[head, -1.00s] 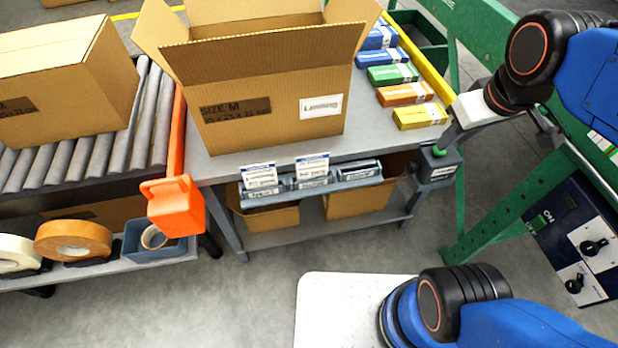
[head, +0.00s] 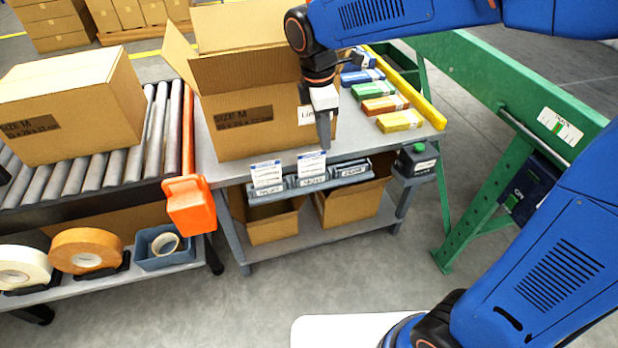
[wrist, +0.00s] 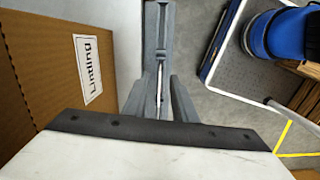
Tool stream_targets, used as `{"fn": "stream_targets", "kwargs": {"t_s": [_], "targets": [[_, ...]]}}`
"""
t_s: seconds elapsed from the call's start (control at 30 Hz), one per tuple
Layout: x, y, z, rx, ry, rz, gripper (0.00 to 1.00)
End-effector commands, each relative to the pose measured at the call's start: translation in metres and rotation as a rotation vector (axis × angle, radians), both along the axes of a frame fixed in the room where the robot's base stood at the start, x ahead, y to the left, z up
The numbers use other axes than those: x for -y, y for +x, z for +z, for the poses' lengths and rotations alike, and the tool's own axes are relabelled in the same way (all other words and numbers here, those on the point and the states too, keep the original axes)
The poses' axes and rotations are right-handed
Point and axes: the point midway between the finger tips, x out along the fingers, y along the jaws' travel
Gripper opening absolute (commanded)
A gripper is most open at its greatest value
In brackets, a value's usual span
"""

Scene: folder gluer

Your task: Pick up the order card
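Two white printed cards stand upright in a grey rack on the front edge of the bench, the left one (head: 267,175) and the right one (head: 311,166). I cannot tell from the print which is the order card. My gripper (head: 325,143) points down just above and beside the right card. In the wrist view, my gripper's two grey fingers (wrist: 160,105) are apart, with a thin pale card edge (wrist: 160,76) between and below them. I cannot tell whether they touch it.
A large open carton (head: 240,125) stands close to the left of my gripper. Coloured boxes (head: 380,104) lie behind on the bench. An orange post (head: 190,203) and tape rolls (head: 86,250) are at left. A green machine frame (head: 480,85) is at right.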

Motion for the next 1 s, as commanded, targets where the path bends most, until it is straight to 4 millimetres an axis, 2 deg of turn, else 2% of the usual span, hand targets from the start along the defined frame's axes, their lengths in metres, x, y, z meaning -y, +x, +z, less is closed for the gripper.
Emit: {"fn": "stream_targets", "kwargs": {"t_s": [0.1,0.2,0.57,0.83,1.0], "targets": [[-0.018,0.005,-0.007,-0.018,-0.018,0.076,0.25],[-0.023,0.006,-0.01,-0.024,-0.024,0.105,0.25],[-0.023,0.006,-0.039,-0.026,-0.024,0.109,0.25],[-0.026,0.003,-0.074,-0.027,-0.026,0.107,0.25],[-0.025,0.004,-0.084,-0.025,-0.026,0.107,0.25]]}}
